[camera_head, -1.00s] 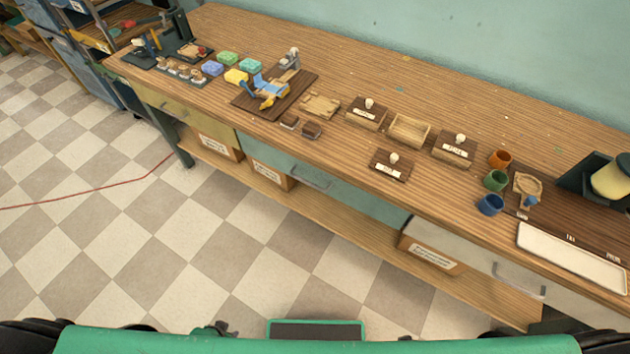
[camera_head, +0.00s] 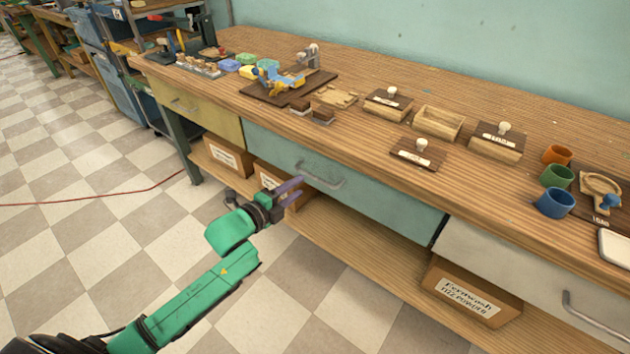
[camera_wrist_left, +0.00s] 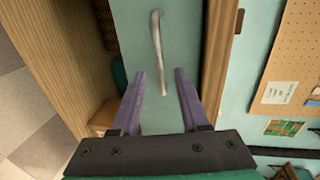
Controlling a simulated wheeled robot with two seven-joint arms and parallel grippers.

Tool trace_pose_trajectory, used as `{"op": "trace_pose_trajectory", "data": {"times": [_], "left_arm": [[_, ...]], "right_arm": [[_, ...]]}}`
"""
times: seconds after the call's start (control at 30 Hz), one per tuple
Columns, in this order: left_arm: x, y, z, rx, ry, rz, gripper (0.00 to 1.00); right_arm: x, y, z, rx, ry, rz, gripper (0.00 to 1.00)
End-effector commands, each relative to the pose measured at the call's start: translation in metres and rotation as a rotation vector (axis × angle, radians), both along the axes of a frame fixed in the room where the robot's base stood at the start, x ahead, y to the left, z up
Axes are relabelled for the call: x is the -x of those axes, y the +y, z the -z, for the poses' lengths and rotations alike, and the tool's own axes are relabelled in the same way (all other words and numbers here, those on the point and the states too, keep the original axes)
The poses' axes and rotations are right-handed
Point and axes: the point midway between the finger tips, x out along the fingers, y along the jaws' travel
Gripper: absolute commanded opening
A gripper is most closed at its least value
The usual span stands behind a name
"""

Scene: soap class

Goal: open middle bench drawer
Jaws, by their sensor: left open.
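The middle bench drawer (camera_head: 370,197) has a teal front and looks shut, between a yellow drawer on the left and a whitish one on the right. Its grey bar handle (camera_head: 320,178) is on the upper part of the front. My left gripper (camera_head: 296,188) is open and empty, just in front of the drawer and slightly left of and below the handle. My right gripper is not in view.
The wooden bench top (camera_head: 360,140) overhangs the drawers. A lower shelf (camera_head: 370,240) holds labelled cardboard boxes, one (camera_head: 470,293) under the whitish drawer (camera_head: 530,270). Cups, soap blocks and stamps stand on the bench. The checkered floor is open at left.

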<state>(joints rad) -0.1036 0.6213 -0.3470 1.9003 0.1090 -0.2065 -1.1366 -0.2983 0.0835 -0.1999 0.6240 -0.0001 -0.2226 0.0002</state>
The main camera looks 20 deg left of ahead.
Motion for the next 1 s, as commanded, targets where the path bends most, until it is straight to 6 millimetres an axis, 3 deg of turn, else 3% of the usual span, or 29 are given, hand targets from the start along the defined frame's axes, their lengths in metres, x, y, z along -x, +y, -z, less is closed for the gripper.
{"op": "trace_pose_trajectory", "data": {"times": [0.1,0.3,0.63,0.67,0.77,1.0], "left_arm": [[-0.03,-0.011,0.007,0.004,-0.003,-0.002,0.45],[-0.066,-0.026,0.016,0.003,0.0,-0.003,0.45],[-0.075,-0.03,0.018,0.002,0.002,-0.001,0.45],[-0.075,-0.03,0.018,0.002,0.002,-0.001,0.41],[-0.075,-0.03,0.018,0.002,0.002,-0.002,0.03],[-0.075,-0.029,0.018,0.002,0.003,-0.002,0.0]], "right_arm": [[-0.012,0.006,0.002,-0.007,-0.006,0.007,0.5],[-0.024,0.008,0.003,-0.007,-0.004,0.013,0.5],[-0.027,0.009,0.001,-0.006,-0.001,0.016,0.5],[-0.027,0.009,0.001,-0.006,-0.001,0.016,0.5],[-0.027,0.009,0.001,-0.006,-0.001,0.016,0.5],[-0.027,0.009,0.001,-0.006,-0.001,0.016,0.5]]}}
